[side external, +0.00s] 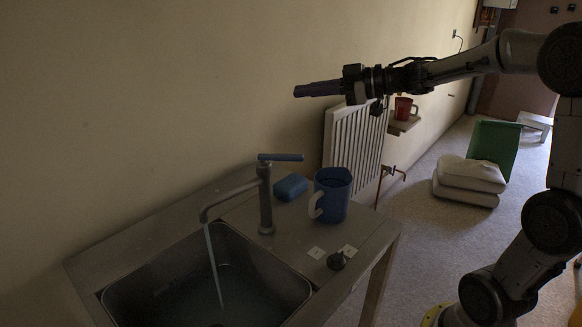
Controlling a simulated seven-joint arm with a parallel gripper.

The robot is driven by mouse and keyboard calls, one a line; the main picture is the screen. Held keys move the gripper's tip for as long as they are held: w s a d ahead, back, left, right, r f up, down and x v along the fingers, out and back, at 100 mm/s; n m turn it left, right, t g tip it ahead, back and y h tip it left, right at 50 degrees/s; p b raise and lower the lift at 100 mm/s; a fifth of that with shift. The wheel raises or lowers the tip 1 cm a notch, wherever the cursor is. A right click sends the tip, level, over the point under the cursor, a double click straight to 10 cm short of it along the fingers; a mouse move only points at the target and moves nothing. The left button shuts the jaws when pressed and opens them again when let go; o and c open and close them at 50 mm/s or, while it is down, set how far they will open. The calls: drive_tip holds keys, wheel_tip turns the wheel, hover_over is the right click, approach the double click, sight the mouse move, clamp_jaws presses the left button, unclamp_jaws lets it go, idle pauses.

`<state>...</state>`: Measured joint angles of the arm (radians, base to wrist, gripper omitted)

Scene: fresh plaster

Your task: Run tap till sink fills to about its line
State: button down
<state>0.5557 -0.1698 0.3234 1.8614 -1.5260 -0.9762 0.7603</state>
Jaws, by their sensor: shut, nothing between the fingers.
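A grey tap (265,200) with a blue lever handle (281,157) stands at the back of the counter. A thin stream of water (213,262) runs from its spout into the metal sink (262,250). Water covers the part of the sink floor that shows, but I cannot make out the fill line or the exact level. The sink's near part is cut off by the picture's bottom edge. My gripper (318,89) is shut and empty, held level in the air above and to the right of the tap, apart from the handle.
A blue mug (333,195) and a blue sponge-like block (290,187) stand right of the tap. A white radiator (354,138), a red mug on a shelf (403,108) and stacked sacks (470,178) are behind.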

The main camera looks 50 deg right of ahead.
drive_tip(key=w+a+f+n+g+h, duration=0.1)
drive_tip(key=w+a+f+n+h, duration=0.3)
drive_tip(key=w+a+n+h, duration=0.45)
drive_tip(key=s+a+r+n+g+h, duration=0.1)
drive_tip(key=s+a+r+n+h, duration=0.2)
drive_tip(key=s, duration=0.4)
drive_tip(key=s+a+r+n+h, duration=0.2)
drive_tip(key=s+a+r+h, duration=0.15)
drive_tip(key=s+h, duration=0.2)
drive_tip(key=s+a+r+n+g+h, duration=0.1)
drive_tip(key=s+a+r+n+h, duration=0.1)
drive_tip(key=s+a+h, duration=0.4)
drive_tip(key=y, duration=0.2)
approach(292, 160)
drive_tip(key=x, duration=0.7)
drive_tip(key=shift+d+n+t, duration=0.1)
drive_tip(key=shift+n+t, duration=0.15)
drive_tip(key=shift+t, duration=0.05)
